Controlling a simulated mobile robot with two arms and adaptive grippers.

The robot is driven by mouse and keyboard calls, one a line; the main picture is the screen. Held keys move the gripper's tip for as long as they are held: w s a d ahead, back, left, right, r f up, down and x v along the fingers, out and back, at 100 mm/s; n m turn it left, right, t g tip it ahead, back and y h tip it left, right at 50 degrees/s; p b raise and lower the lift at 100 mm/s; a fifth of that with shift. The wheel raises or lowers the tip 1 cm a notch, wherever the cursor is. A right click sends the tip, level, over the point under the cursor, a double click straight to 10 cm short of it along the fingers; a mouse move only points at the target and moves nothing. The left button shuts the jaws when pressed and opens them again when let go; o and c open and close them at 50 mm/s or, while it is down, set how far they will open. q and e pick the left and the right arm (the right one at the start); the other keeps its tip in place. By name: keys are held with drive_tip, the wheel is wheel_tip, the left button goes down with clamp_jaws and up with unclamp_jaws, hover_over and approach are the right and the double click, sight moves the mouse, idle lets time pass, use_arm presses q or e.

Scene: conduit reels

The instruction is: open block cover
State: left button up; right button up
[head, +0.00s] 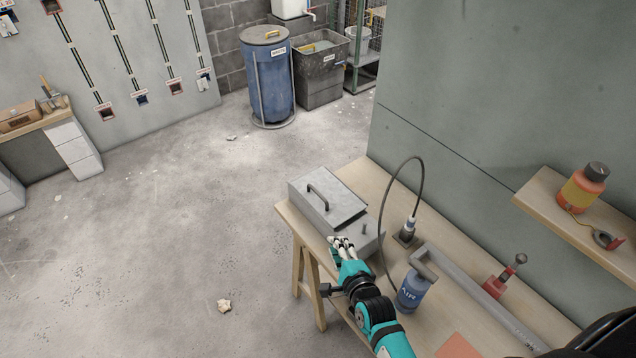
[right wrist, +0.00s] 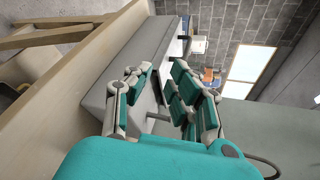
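A grey metal block (head: 345,236) stands on the wooden workbench, with a grey cover (head: 338,207) over its left part. The cover looks closed and carries a dark arched handle (head: 318,196). A short peg (head: 363,229) stands up from the block's bare right part. My right gripper (head: 342,245) is at the block's near side, below the handle in the head view. In the right wrist view its fingers (right wrist: 158,72) are spread, with the grey block (right wrist: 139,50) behind them and nothing visibly gripped. Whether a finger touches the block cannot be told. My left gripper is not in view.
The wooden bench (head: 297,220) runs along the wall. A black cable loops from a socket (head: 406,234) beside the block.

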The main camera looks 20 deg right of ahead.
sight(319, 196)
drive_tip(key=w+m+b, duration=0.1)
drive_tip(key=w+b, duration=0.3)
drive_tip(key=w, duration=0.1)
drive_tip(key=w+m+t+b, duration=0.1)
drive_tip(key=w+b, duration=0.3)
drive_tip(key=w, duration=0.2)
drive_tip(key=w+d+b, duration=0.1)
drive_tip(key=w+b, duration=0.3)
drive_tip(key=w, duration=0.2)
drive_tip(key=shift+w+m, duration=0.2)
drive_tip(key=shift+m, duration=0.2)
drive_tip(key=shift+w+b, duration=0.35)
drive_tip(key=shift+w, duration=0.3)
drive_tip(key=shift+r, duration=0.1)
clamp_jaws()
